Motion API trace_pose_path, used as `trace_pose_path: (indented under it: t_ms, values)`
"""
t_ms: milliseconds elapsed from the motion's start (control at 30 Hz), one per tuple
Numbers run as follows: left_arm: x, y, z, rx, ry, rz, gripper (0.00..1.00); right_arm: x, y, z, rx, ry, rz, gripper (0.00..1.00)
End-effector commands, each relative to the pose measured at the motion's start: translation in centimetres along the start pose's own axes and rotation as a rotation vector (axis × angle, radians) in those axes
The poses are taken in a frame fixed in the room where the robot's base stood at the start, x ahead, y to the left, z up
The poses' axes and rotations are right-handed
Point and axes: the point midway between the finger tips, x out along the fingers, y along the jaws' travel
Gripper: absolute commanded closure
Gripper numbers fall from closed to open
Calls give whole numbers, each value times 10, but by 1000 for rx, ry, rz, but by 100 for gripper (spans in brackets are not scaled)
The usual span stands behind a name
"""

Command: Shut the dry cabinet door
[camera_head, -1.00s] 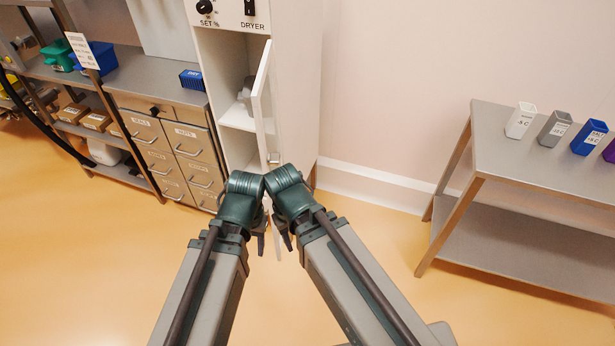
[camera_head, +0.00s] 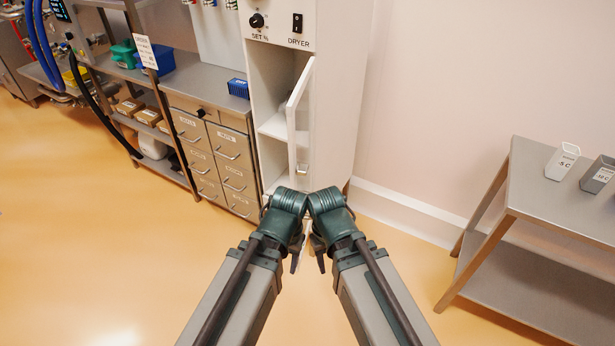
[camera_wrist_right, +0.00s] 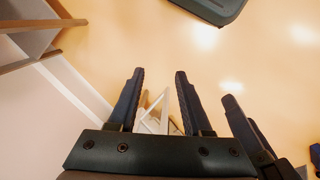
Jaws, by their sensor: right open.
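The white dry cabinet (camera_head: 338,90) with a dryer switch stands at the upper middle of the head view. Its narrow door (camera_head: 299,105) stands open, hinged on the right, and the shelves inside show. A small metallic latch (camera_head: 302,169) is low on the door. My left gripper (camera_head: 296,262) and right gripper (camera_head: 320,262) are close together, below the door in the picture and apart from it. The right one is open and empty; its fingers show in the wrist view (camera_wrist_right: 159,72). The left jaw opening is unclear. My wrists hide the door's bottom.
A drawer unit (camera_head: 212,150) and open shelving (camera_head: 120,75) stand left of the cabinet. Orange floor (camera_head: 90,230) is clear at left.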

Motion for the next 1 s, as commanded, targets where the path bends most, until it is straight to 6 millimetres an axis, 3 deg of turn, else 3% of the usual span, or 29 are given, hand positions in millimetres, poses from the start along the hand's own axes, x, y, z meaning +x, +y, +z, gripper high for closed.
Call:
trace_pose_path:
  t_ms: [33,133,267,400,600,767,1000]
  values:
    - [0,0,0,0,0,0,48,0,0,-1,3,5,-5,61]
    - [-4,0,0,0,0,0,48,-4,3,-19,44,67,-66,79]
    - [-12,-1,1,0,0,0,48,-20,16,-69,170,254,-227,100]
    - [-18,-2,1,0,0,0,48,-45,41,-116,319,449,-368,100]
    - [-21,-2,1,0,0,0,48,-66,64,-143,430,582,-454,100]
    - [-17,-2,1,0,0,0,48,-64,64,-145,434,589,-458,100]
    - [10,1,-1,0,0,0,48,-38,56,-164,431,588,-456,100]
